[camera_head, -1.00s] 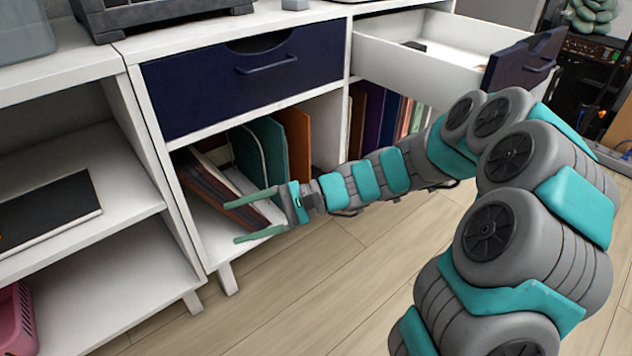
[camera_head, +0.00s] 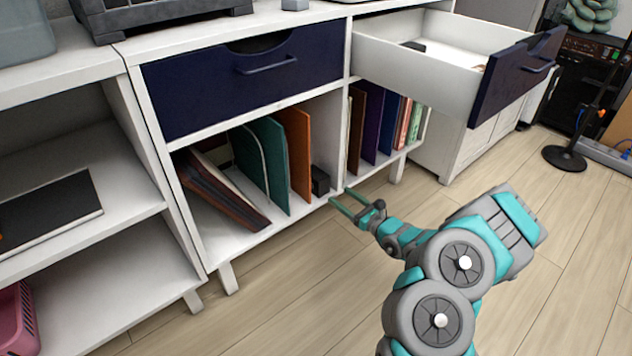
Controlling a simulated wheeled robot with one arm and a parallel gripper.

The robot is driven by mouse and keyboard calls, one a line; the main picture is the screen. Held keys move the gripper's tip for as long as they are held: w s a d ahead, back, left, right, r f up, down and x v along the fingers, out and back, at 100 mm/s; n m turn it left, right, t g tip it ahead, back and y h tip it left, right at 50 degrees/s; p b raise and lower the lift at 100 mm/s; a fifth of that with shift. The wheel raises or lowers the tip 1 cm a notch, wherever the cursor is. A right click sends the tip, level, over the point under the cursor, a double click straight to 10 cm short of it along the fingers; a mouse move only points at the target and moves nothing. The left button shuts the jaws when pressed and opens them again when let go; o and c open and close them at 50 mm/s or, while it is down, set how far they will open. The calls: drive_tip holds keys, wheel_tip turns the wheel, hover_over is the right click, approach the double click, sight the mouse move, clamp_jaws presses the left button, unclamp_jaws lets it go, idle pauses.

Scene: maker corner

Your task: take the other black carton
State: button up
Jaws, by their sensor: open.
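A small black carton (camera_head: 320,180) stands on the floor of the left lower cubby, at its right end beside an orange folder (camera_head: 296,150). My gripper (camera_head: 341,196) is open and empty, low in front of the cabinet. In the picture its fingertips are just right of and below the carton, close to the cubby's front edge; I cannot tell the exact gap. Another small black object (camera_head: 413,46) lies in the open drawer (camera_head: 410,75); its shape is too small to make out.
Several folders stand or lean left of the carton, including a teal one (camera_head: 252,160). The cabinet's middle divider (camera_head: 339,145) is right of it. The pulled-out drawer juts above, with a navy front (camera_head: 515,75). A black stand (camera_head: 565,158) is at right.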

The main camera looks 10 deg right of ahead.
sight(325, 183)
drive_tip(key=b+x, duration=0.1)
drive_tip(key=x, duration=0.6)
drive_tip(key=shift+w+a, duration=0.15)
drive_tip(key=shift+w, duration=0.1)
drive_tip(key=c, duration=1.1)
drive_tip(key=shift+r, duration=0.1)
